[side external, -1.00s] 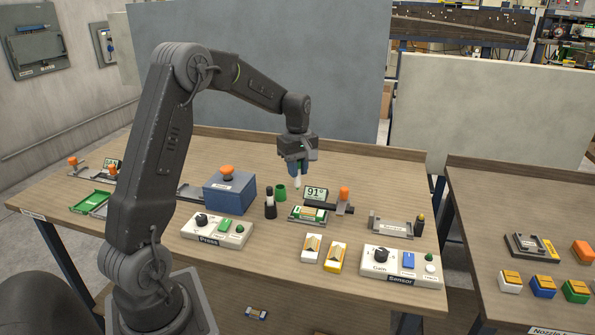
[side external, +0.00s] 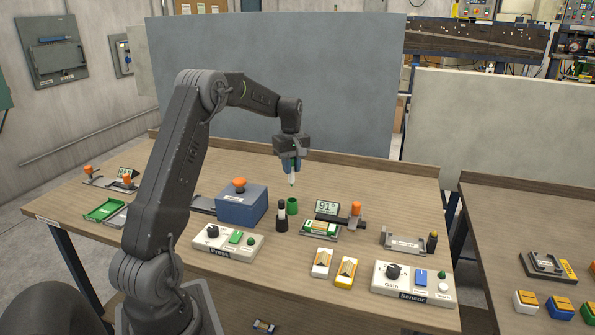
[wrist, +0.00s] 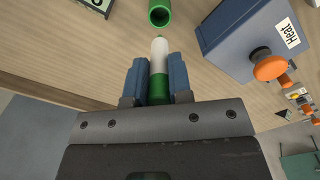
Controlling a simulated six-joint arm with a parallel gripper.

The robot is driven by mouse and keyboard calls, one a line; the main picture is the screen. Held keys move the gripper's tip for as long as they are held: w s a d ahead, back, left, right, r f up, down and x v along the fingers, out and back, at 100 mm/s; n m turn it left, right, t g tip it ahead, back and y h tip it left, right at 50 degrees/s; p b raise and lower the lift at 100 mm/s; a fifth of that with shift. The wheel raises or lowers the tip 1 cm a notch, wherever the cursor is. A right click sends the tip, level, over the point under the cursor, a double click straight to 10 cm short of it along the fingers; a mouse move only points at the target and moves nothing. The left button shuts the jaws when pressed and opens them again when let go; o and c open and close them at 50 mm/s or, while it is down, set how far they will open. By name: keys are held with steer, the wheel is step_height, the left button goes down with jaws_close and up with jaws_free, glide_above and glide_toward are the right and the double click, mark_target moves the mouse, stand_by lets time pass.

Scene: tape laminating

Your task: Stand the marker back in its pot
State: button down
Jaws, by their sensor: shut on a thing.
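The marker is green with a white end (wrist: 160,58). My gripper (wrist: 157,82) is shut on its green part between two blue fingers, and the white end points away from the fingers. In the side view my gripper (side external: 290,166) holds the marker (side external: 292,180) roughly upright, white end down, above the bench. The green pot (side external: 292,207) stands on the bench just below the marker's tip, with a visible gap. In the wrist view the open green pot (wrist: 160,13) is straight beyond the white end.
A black holder (side external: 282,220) with a white-topped item stands just left of the pot. A display (side external: 327,207) and a green-and-white fixture (side external: 320,229) are close on the right.

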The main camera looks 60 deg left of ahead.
mark_target(292, 181)
steer(key=shift+f, duration=3.65)
steer(key=c, duration=1)
jaws_free()
steer(key=shift+o, duration=0.2)
step_height(292, 181, up, 14)
steer(key=shift+f, duration=0.1)
